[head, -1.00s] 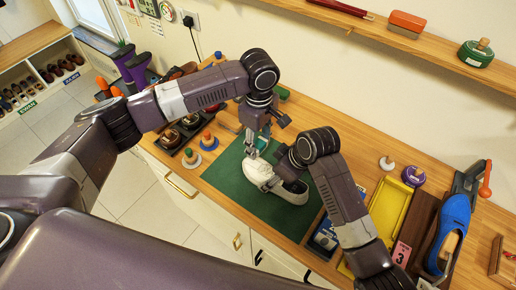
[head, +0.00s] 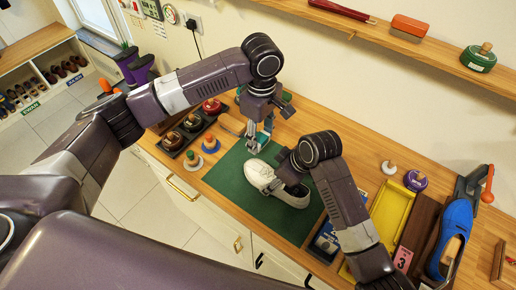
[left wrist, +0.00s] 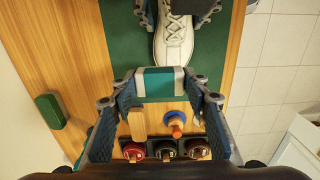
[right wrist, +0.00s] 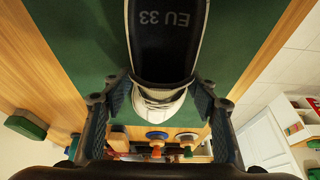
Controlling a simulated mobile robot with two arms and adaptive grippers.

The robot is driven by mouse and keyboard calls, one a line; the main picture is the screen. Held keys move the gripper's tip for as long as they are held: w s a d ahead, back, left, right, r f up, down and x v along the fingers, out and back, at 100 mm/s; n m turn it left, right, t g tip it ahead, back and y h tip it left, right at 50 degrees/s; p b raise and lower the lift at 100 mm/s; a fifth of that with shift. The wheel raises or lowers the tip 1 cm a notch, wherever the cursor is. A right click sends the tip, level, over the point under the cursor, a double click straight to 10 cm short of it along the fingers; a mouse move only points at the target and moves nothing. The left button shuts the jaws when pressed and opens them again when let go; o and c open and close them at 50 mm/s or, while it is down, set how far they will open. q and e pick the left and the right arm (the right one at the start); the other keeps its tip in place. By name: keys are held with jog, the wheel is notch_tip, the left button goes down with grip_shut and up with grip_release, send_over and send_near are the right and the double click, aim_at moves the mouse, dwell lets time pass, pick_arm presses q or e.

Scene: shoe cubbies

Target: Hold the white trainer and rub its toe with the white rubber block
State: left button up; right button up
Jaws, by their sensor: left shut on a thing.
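The white trainer (head: 262,177) lies on the green mat (head: 232,180); its laced toe end (left wrist: 174,45) shows in the left wrist view. My left gripper (left wrist: 160,84) is shut on the white rubber block, which has a green band (left wrist: 160,82). In the head view the block is above and behind the toe, apparently clear of it. My right gripper (right wrist: 160,92) has a finger on each side of the trainer at its opening. Whether both fingers press on it is unclear. The insole marked EU 33 (right wrist: 163,18) shows in the right wrist view.
A dark tray (head: 190,130) of polish tins and brushes stands left of the mat. A yellow tray (head: 392,215), a purple tin (head: 415,180) and a blue shoe (head: 452,235) are to the right. A wall shelf (head: 375,35) runs above. The front of the mat is clear.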

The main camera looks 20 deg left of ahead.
jog(key=o, duration=0.5)
jog(key=v, duration=1.2)
jog(key=shift+w, duration=0.1)
pick_arm(q)
jog(key=shift+f, duration=0.1)
pick_arm(e)
jog(key=shift+f, duration=0.1)
